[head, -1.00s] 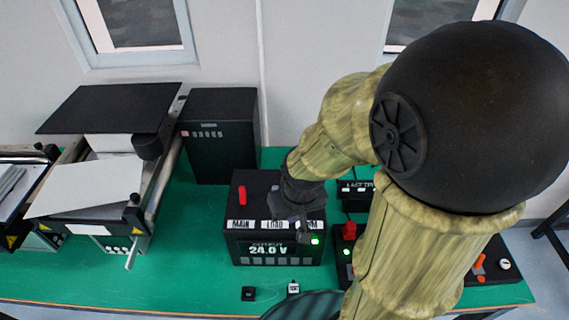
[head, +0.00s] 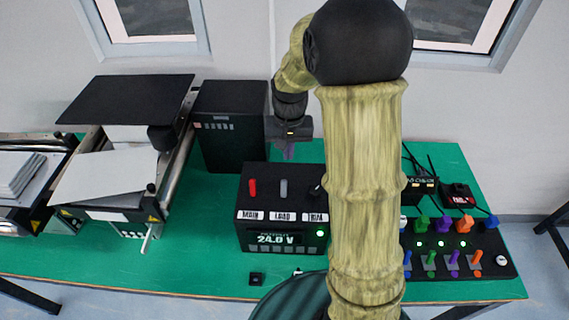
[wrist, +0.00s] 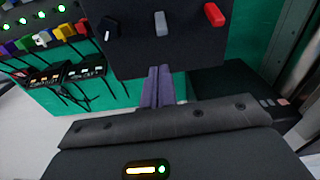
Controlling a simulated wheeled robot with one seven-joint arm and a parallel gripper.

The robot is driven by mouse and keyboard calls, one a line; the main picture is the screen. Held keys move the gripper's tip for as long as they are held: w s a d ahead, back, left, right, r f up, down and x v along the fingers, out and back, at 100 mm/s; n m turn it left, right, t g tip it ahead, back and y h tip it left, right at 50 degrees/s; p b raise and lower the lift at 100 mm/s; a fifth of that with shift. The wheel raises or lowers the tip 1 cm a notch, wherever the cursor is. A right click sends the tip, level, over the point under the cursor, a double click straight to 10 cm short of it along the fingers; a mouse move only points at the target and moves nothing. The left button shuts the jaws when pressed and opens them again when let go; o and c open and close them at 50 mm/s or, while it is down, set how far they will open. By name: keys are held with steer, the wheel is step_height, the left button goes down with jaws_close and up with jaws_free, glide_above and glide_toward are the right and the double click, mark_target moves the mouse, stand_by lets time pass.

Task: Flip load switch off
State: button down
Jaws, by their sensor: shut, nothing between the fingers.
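The black power supply box (head: 270,215) stands on the green table, with labels MAIN, LOAD and a partly covered third one. The grey load switch (head: 283,188) sits above LOAD, between the red main switch (head: 252,187) and a black knob (head: 315,191). In the wrist view the grey switch (wrist: 161,23) is at the top, beyond my fingertips and apart from them. I cannot tell its on or off position for sure. My gripper (head: 288,152) is shut and empty, behind and above the box; its purple fingers also show in the wrist view (wrist: 157,74).
A tall black box (head: 232,125) stands close to the left of my gripper. A panel with coloured switches (head: 455,245) stands to the right, partly behind my arm. A green lamp and the 24.0 V display are lit on the power supply.

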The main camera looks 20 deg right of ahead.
mark_target(284, 189)
steer(key=w, duration=0.3)
steer(key=shift+w+r+m+g, duration=0.15)
steer(key=shift+r+m+g, duration=0.15)
steer(key=shift+m, duration=0.1)
steer(key=shift+p, duration=0.3)
step_height(284, 189, down, 9)
steer(key=p, duration=0.3)
steer(key=shift+f, duration=0.15)
steer(key=shift+s+f+p, duration=0.1)
steer(key=shift+s+p, duration=0.15)
steer(key=shift+p, duration=0.15)
steer(key=s, duration=0.1)
steer(key=s+p, duration=0.1)
steer(key=s+a+r, duration=0.1)
steer(key=shift+s+p, duration=0.1)
steer(key=shift+p, duration=0.25)
steer(key=shift+f, duration=0.15)
